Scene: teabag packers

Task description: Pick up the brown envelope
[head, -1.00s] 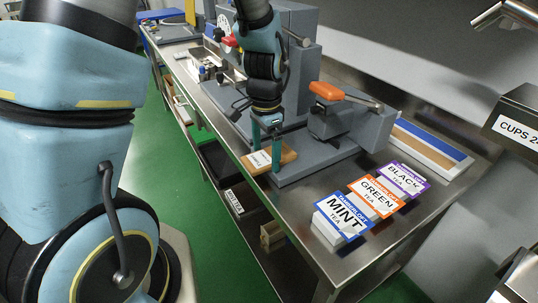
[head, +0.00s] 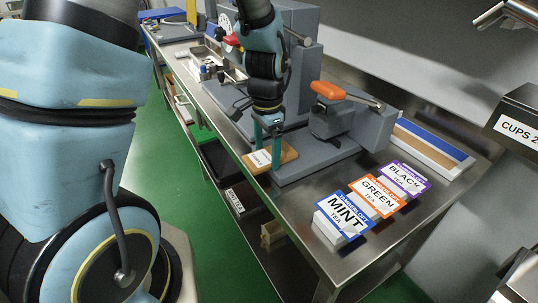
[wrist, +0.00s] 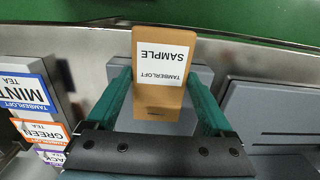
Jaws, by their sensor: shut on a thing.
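I cannot tell whether the envelope is clear of the surface below.
Three tea boxes, MINT (head: 341,217), GREEN (head: 377,194) and BLACK (head: 404,178), stand on the bench to the right. The grey machine (head: 335,140) with an orange-handled lever (head: 327,90) is close behind the gripper. A shelf with a black tray (head: 217,162) is below.

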